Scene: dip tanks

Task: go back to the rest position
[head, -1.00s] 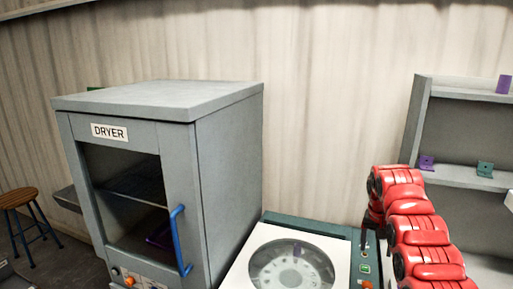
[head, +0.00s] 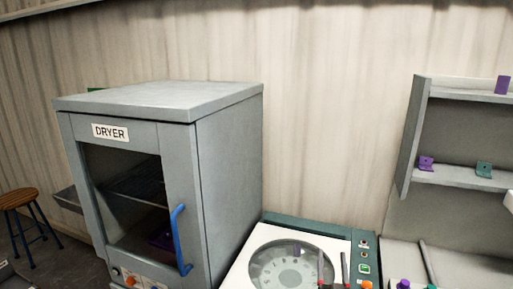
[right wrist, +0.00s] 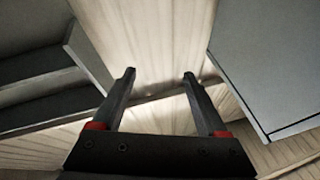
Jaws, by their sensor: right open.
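My right gripper (head: 333,272) shows at the bottom edge of the head view, in front of the machine with the round window. Only its two finger ends show there, pointing up and apart. In the right wrist view the same gripper (right wrist: 159,76) is open with nothing between its fingers. Beyond them are the pale wall, a shelf unit at left and a grey box-like surface at right. My left gripper is not in view.
A grey dryer (head: 228,165) with a blue handle (head: 179,238) stands at left. The round-windowed machine (head: 250,262) is beside it. A shelf (head: 455,178) at right holds purple and teal brackets. A wooden stool (head: 19,198) stands at far left.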

